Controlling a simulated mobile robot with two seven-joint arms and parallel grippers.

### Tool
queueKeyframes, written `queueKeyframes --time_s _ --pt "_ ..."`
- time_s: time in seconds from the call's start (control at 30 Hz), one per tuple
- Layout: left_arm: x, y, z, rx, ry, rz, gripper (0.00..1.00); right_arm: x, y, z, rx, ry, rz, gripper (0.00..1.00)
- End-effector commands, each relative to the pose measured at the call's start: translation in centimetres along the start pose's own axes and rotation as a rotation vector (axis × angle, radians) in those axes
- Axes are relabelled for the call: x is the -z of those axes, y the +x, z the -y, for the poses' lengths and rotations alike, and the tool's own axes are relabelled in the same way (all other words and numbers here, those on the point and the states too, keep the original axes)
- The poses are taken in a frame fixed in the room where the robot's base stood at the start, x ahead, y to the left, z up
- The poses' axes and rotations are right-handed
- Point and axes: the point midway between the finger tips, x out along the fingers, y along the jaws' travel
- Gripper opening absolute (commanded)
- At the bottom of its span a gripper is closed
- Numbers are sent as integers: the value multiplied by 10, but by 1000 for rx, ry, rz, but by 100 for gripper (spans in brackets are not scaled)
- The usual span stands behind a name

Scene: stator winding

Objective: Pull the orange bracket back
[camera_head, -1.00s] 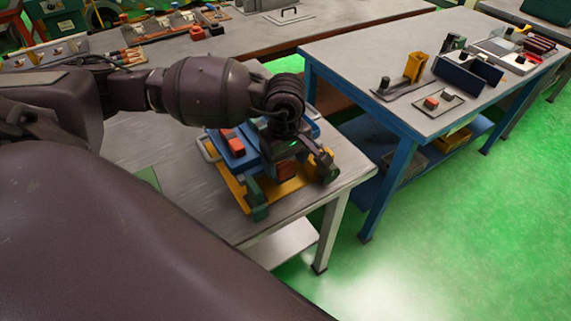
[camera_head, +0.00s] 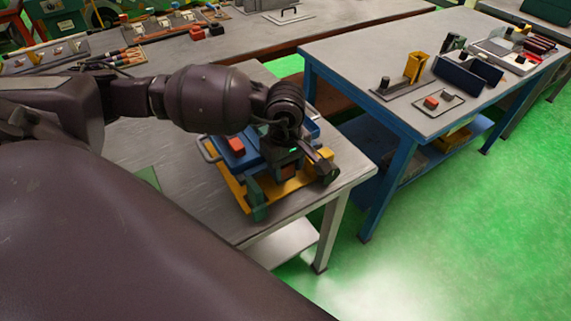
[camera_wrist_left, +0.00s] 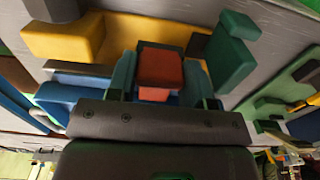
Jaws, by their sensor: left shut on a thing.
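My left gripper (camera_head: 288,162) is over the front of the blue-and-yellow fixture on the near grey table. It is shut on the orange bracket (camera_wrist_left: 158,72), a small orange-red block between the fingers in the left wrist view. In the head view the bracket (camera_head: 287,171) shows only partly below the dark gripper body. The fixture has a yellow base (camera_head: 234,188), a blue upper part and dark green blocks. A second red-orange block (camera_head: 237,145) sits on the blue part, left of the gripper. My right gripper is not in view.
The near table (camera_head: 180,160) has bare room left of the fixture. A blue-legged table (camera_head: 370,60) with several parts stands to the right across a gap. A long bench behind holds several small parts. Green floor is clear at lower right.

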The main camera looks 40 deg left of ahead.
Motion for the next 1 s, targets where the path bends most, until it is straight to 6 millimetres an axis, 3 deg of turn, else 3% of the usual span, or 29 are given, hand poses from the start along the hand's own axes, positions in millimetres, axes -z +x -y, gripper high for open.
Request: queueKeyframes --time_s 0.3,0.57,0.6,0.77,1.0 --pt "-37 2 0 2 3 1 4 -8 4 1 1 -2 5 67" --pt "-40 1 0 1 0 3 4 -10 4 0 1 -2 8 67" --pt "-40 1 0 2 0 3 48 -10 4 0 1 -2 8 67" --pt "-39 1 0 1 0 2 72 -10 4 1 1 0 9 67" --pt "-38 0 0 1 0 0 72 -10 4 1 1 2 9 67"
